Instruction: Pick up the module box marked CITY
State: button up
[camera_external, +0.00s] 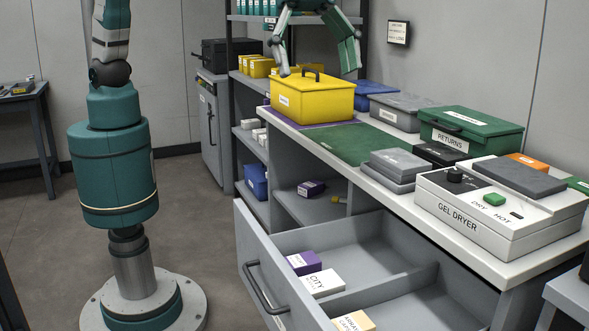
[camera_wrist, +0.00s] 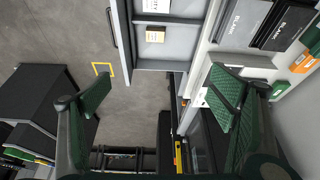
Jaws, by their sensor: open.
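The white module box marked CITY (camera_external: 322,284) lies in the open grey drawer (camera_external: 262,268), between a purple box and a cream box. In the wrist view a white box with dark lettering (camera_wrist: 157,5), cut by the top edge, appears to be the same one. My gripper (camera_external: 318,62) is open and empty, its fingers spread high above the counter near the yellow case, well away from the CITY box. In the wrist view both green fingers of my gripper (camera_wrist: 158,95) are wide apart with nothing between them.
The purple box (camera_external: 303,262) and cream box (camera_external: 353,321) share the drawer, which has a divider (camera_external: 425,280). The yellow case (camera_external: 312,98), green RETURNS case (camera_external: 470,132) and gel dryer (camera_external: 475,225) stand on the counter. Floor before the drawer is clear.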

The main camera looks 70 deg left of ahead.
jog(key=s+d+f, duration=0.2)
send_over(317, 281)
jog(key=a, duration=0.3)
jog(key=f, duration=3.9)
jog(key=shift+d+f, duration=0.25)
jog(key=shift+x, duration=1.3)
jog(key=shift+b+x, duration=0.85)
jog(key=shift+x, duration=1.8)
jog(key=shift+a, duration=0.1)
